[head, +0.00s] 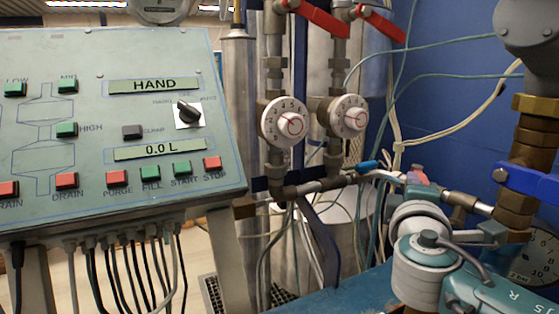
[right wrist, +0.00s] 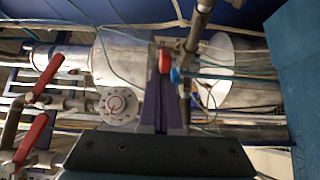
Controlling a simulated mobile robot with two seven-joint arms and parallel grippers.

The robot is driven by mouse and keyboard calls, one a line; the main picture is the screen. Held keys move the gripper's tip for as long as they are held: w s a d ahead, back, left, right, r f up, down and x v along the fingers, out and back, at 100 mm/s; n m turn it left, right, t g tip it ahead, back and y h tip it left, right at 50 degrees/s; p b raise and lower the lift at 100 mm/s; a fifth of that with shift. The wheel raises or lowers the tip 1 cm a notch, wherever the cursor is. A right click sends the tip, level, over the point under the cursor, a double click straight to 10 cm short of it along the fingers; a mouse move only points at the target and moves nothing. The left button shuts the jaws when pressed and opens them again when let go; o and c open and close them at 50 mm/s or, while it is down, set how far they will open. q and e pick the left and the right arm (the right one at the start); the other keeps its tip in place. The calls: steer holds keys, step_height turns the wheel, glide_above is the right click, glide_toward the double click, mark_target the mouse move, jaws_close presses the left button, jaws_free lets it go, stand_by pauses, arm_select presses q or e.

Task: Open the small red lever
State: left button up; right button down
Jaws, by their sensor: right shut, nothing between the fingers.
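The small red lever (head: 417,177) sits on the horizontal pipe, right of a small blue lever (head: 368,166) in the head view. In the right wrist view the small red lever (right wrist: 165,61) shows just beyond my fingertips, with the small blue lever (right wrist: 175,76) close beside it. My right gripper (right wrist: 159,82) is shut, with nothing between its fingers, and its tips are at or very near the red lever. I cannot tell if they touch. In the head view my right arm largely hides the gripper. My left gripper is out of view.
Two larger red levers (head: 318,18) (head: 380,22) are above two white dials (head: 284,122) (head: 343,117). A control panel (head: 225,120) stands at the left. A blue-handled brass valve (head: 525,182) is close on the right. Thin hoses cross behind the pipes.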

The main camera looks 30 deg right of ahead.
steer(key=s+d+n+t+y+b, duration=0.1)
steer(key=n+t+y, duration=0.1)
steer(key=s+d+n+t+y+b, duration=0.1)
steer(key=s+d+t+y, duration=0.1)
steer(key=shift+s+d+f+n+b, duration=0.1)
steer(key=shift+s+d+n+b, duration=0.05)
steer(key=shift+d+n+b, duration=0.2)
steer(key=shift+s+d, duration=0.1)
stand_by(0.7)
